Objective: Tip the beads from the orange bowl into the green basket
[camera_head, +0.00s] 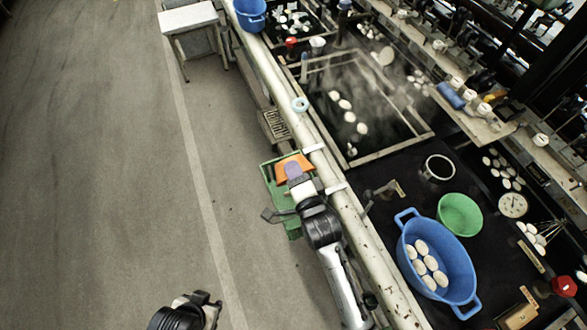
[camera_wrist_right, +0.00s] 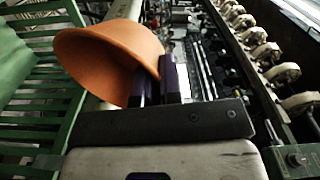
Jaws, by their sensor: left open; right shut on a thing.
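My right gripper (camera_head: 294,171) is shut on the orange bowl (camera_head: 284,163), with its purple fingertips at the bowl's rim. The green basket (camera_head: 267,173) is partly covered by the bowl and my right arm in the head view. Its green slats (camera_wrist_right: 40,93) show left of and behind the bowl in the right wrist view. My left gripper (camera_head: 205,299) is open and empty, low over the floor side.
A pale rail (camera_head: 327,168) runs just right of the bowl. Beyond it, a dark worktop holds a blue tub (camera_head: 443,250) with several white cocoons and a green bowl (camera_head: 460,214). A stool (camera_head: 188,18) stands far back. The grey floor on the left is clear.

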